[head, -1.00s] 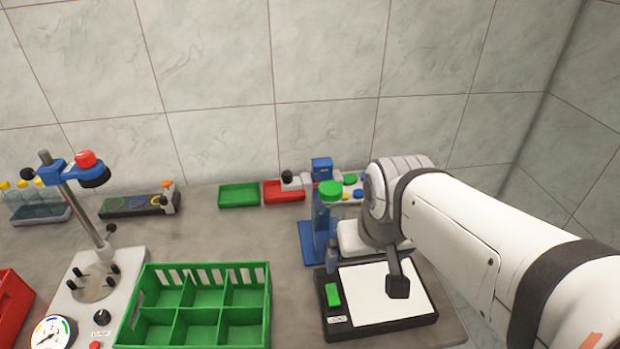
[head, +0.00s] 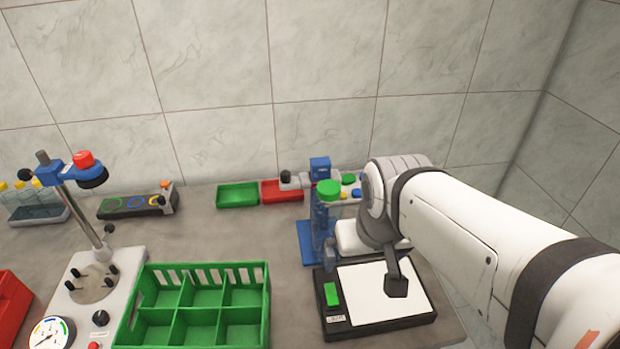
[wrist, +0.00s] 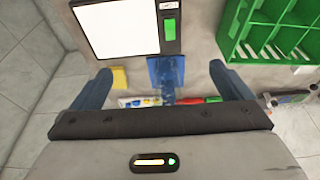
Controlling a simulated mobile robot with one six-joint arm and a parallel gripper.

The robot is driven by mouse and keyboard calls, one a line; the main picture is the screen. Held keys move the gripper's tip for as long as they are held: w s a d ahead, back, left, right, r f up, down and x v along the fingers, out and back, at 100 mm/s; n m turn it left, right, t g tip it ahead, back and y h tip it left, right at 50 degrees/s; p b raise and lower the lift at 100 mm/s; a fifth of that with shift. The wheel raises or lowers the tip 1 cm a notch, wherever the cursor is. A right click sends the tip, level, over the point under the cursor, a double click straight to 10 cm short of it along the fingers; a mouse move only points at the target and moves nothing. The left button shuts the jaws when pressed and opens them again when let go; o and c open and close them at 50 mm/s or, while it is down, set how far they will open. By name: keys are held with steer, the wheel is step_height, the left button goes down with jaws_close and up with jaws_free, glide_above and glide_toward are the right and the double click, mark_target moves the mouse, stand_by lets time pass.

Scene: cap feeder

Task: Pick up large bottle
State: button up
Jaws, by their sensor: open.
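A clear, bluish upright shape with a green top (head: 329,188) stands at the blue stand (head: 306,245) in the head view, left of my wrist. I cannot tell for sure whether it is the large bottle or part of the stand. In the wrist view, the blue stand base (wrist: 164,70) lies between my fingers, apart from both. My gripper (wrist: 160,70) is open, with its two blue fingers wide apart and nothing between them in contact. In the head view my wrist hides most of the gripper. Smaller yellow-capped bottles (head: 20,198) stand in a tray at the far left.
A white-topped panel (head: 375,295) with a green button sits just in front of the stand. A green divided crate (head: 195,310) and a pole fixture (head: 100,235) stand left. Small green (head: 237,195) and red (head: 282,190) trays lie near the tiled wall. Bare counter lies between.

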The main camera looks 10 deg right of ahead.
steer(key=w+r+n+b, duration=0.1)
steer(key=w+n, duration=0.2)
steer(key=w, duration=0.8)
steer(key=n+g, duration=0.2)
steer(key=n, duration=0.2)
glide_toward(329, 186)
steer(key=shift+y, duration=0.4)
steer(key=f, duration=0.3)
steer(key=f+b, duration=0.1)
steer(key=f, duration=0.1)
steer(key=shift+s+a, duration=0.1)
steer(key=shift+s, duration=0.3)
steer(key=shift+w+f, duration=0.2)
steer(key=shift+f, duration=0.05)
steer(key=f, duration=0.2)
steer(key=f+p, duration=0.1)
steer(key=f, duration=0.1)
steer(key=w+f, duration=0.1)
steer(key=f, duration=0.2)
steer(key=shift+w+f, duration=0.15)
steer(key=shift+c, duration=0.4)
steer(key=c, duration=2)
steer(key=shift+w, duration=0.1)
